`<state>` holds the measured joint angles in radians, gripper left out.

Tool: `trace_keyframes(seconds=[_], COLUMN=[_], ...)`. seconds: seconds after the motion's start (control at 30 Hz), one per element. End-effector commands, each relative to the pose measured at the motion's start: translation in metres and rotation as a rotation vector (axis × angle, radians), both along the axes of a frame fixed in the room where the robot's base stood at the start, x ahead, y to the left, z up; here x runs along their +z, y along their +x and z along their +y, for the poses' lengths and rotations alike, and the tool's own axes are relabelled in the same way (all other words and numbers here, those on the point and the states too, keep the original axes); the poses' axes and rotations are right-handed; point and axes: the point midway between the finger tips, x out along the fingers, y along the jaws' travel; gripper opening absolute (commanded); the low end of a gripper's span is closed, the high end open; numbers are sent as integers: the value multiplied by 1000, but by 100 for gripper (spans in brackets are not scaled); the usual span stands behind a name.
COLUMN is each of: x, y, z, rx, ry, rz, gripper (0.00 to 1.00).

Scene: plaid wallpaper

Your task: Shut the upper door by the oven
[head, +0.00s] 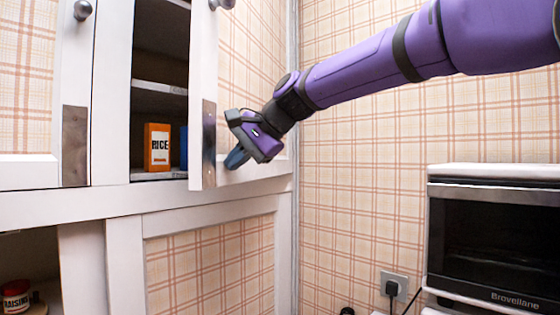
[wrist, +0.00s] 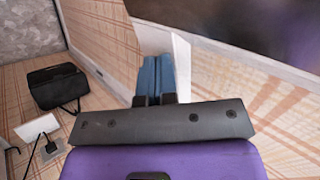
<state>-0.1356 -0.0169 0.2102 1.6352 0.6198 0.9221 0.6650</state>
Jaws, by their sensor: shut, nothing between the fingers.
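The upper door (head: 204,100) at the right of the wall cupboard is white-framed with a plaid panel. It stands partly open, its free edge towards me, with a metal plate and a round knob (head: 222,4) near that edge. My gripper (head: 237,158) is shut and empty on the door's outer side, low down and just right of the free edge. I cannot tell whether it touches the door. In the wrist view its blue fingers (wrist: 155,78) are together beside a white edge (wrist: 182,65). The oven (head: 495,240) is at the lower right.
Inside the cupboard, an orange rice box (head: 157,147) and a blue item (head: 184,147) stand on a shelf behind the opening. The left upper door (head: 75,100) has its own knob. A raisins jar (head: 15,296) sits in the open lower compartment. A plugged socket (head: 394,287) is left of the oven.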

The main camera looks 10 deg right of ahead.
Motion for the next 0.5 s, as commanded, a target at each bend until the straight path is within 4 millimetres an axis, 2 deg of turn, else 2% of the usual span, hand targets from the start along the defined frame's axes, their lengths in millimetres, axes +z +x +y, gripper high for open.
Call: trace_keyframes(seconds=[0.03,0.2,0.5], x=[-1,-1,-1], y=[7,34,83], z=[15,57,114], rx=[-21,-119,-144], ry=[-1,0,0], rz=[1,-1,2], gripper=[0,0,0])
